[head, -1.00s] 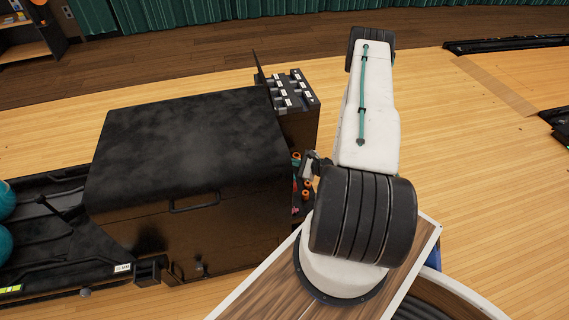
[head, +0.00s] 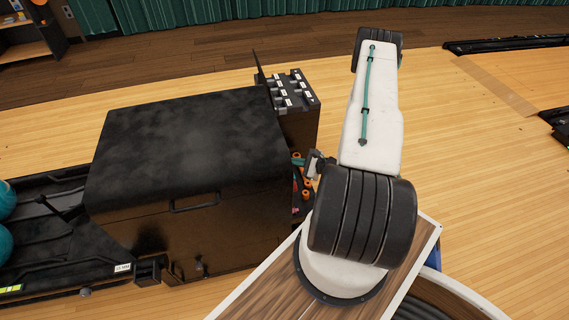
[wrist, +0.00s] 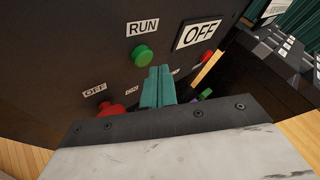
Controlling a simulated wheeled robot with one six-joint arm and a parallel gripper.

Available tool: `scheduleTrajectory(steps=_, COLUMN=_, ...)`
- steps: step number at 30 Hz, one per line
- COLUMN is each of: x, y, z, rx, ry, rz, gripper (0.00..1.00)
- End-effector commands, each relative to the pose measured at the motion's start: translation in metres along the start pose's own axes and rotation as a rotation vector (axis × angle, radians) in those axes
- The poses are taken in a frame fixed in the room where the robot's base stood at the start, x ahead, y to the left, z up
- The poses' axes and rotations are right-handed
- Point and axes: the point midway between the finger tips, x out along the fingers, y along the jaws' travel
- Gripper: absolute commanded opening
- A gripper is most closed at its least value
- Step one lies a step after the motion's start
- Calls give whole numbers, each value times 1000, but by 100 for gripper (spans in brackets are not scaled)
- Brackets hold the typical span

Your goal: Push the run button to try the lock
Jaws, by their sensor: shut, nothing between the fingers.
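The green run button (wrist: 142,54) is on a dark panel in the wrist view, below a white RUN label (wrist: 142,27). My gripper (wrist: 159,70) shows as two teal fingers closed together with nothing between them. Its tips appear just below and right of the green button in the picture. I cannot tell how far they are from the panel. A red button (wrist: 108,108) with a small OFF label (wrist: 94,90) is at lower left. A larger OFF sign (wrist: 202,33) is at upper right, with a red part (wrist: 207,57) below it. In the head view my arm hides the panel.
The black ball-return machine (head: 190,150) fills the left middle of the head view. A unit with several labelled switches (head: 291,92) stands at its far right corner. Teal balls (head: 5,240) lie at the left edge. Open wooden floor (head: 480,170) is on the right.

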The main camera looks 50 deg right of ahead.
Motion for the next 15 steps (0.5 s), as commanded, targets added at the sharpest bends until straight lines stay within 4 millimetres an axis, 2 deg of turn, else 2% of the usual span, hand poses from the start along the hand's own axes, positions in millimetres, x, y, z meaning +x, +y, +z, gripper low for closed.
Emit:
scheduleTrajectory(steps=8, x=-3, y=-2, z=-2, rx=0, ry=1, rz=-1, gripper=0)
scheduleTrajectory(steps=15, x=-19, y=-14, z=-14, rx=0, ry=3, rz=-3, gripper=0)
